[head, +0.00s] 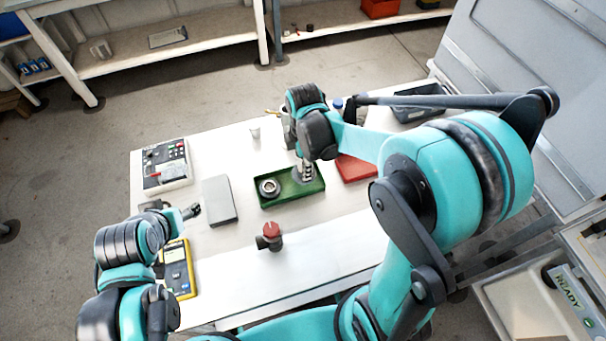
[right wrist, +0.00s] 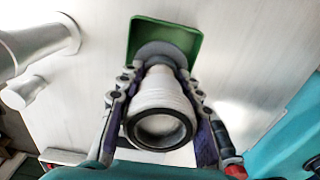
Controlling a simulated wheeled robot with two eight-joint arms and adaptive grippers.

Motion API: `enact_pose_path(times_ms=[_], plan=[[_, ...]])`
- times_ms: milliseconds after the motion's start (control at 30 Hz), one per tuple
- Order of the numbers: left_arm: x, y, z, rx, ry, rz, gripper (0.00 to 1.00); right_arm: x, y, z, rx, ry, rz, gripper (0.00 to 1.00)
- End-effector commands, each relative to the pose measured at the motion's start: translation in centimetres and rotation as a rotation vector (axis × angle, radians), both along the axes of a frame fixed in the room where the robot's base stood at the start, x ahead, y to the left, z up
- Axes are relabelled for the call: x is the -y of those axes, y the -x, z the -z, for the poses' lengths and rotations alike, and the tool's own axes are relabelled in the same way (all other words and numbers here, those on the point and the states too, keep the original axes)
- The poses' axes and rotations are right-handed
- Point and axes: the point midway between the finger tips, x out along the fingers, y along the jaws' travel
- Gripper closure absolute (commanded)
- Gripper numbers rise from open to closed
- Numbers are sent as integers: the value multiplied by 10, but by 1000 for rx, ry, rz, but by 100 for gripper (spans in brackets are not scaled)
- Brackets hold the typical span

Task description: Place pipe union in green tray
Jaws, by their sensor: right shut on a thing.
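The green tray (head: 315,187) lies in the middle of the white table, and part of it shows at the top of the right wrist view (right wrist: 190,33). A dark ring-shaped part (head: 269,187) sits in its left half. My right gripper (head: 307,174) is over the tray's right half. In the right wrist view this gripper (right wrist: 160,76) is shut on a pale cylinder with a dark-rimmed open end, which looks like the pipe union (right wrist: 160,100). I cannot tell whether it touches the tray floor. My left gripper (head: 191,211) is at the table's left; its jaw opening is unclear.
A red tray (head: 356,168) is right of the green one. A grey block (head: 219,201) lies left, a red-topped fitting (head: 270,237) stands in front. A yellow meter (head: 179,270) and a control box (head: 166,166) are at the left. The front right tabletop is clear.

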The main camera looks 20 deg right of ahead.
Motion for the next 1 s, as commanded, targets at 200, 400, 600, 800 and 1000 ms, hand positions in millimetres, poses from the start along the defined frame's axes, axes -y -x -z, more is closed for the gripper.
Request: enact_pose_path(times_ms=[200,400,600,800,1000], plan=[[0,0,13,0,0,0,36,-1,-1,26,0,0,0,100],[0,0,18,0,0,0,36,0,0,41,0,0,0,100],[0,0,18,0,0,0,36,0,0,41,0,0,0,100],[0,0,20,0,0,0,36,0,0,43,0,0,0,45],[0,0,20,0,0,0,36,0,0,43,0,0,0,45]])
